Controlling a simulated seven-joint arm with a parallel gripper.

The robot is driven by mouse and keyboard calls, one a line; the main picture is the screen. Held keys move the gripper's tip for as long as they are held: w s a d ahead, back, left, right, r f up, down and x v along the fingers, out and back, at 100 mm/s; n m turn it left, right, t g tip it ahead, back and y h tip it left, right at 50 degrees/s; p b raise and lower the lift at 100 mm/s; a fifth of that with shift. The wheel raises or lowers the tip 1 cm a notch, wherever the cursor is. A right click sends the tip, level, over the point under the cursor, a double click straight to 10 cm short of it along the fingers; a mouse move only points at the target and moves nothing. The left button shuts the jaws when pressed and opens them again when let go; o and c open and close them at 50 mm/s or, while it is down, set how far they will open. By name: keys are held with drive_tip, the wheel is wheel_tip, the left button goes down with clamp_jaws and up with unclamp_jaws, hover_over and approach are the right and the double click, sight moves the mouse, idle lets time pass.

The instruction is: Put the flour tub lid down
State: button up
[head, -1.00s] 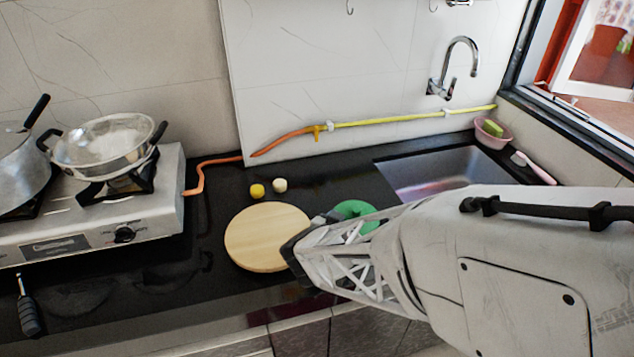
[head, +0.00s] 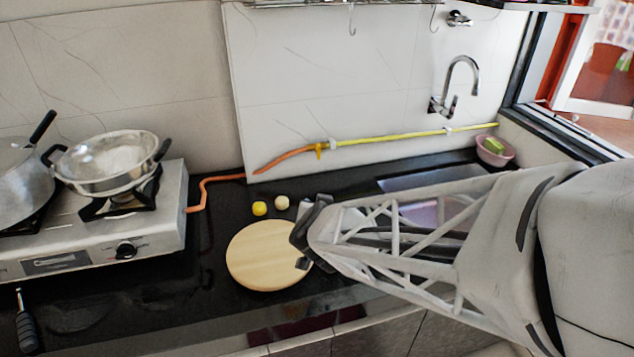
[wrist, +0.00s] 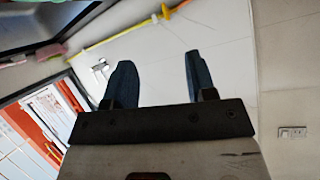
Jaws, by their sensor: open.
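No flour tub lid can be made out now in either view. The green round thing seen earlier on the counter is hidden behind my arm in the head view. My gripper (head: 300,246) is at the right edge of a round wooden board (head: 262,262) in the head view; I cannot tell whether it touches it. In the wrist view my gripper (wrist: 158,60) has its two dark fingers apart, with nothing between them.
A yellow ball (head: 259,208) and a cream ball (head: 282,202) lie behind the board. A stove (head: 90,235) with a pan (head: 108,165) stands left. The sink (head: 425,180), tap (head: 455,85) and pink bowl (head: 494,152) are right. The dark counter left of the board is clear.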

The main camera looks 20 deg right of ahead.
drive_tip(key=s+a+r+n+g+y, duration=0.1)
drive_tip(key=s+a+r+n+y, duration=0.2)
drive_tip(key=r+y, duration=0.15)
drive_tip(key=s+d+r+n+g+h, duration=0.1)
drive_tip(key=s+d+r+g, duration=0.1)
drive_tip(key=s, duration=0.7)
drive_tip(key=s+d+r+n+g+h, duration=0.1)
drive_tip(key=s+r+g, duration=0.3)
drive_tip(key=s, duration=0.5)
drive_tip(key=d+g, duration=0.1)
drive_tip(key=g, duration=0.1)
drive_tip(key=shift+s+r+g, duration=0.15)
drive_tip(key=shift+r+g, duration=0.15)
drive_tip(key=shift+r, duration=0.1)
drive_tip(key=shift+o, duration=0.2)
drive_tip(key=o, duration=0.9)
drive_tip(key=shift+c, duration=0.2)
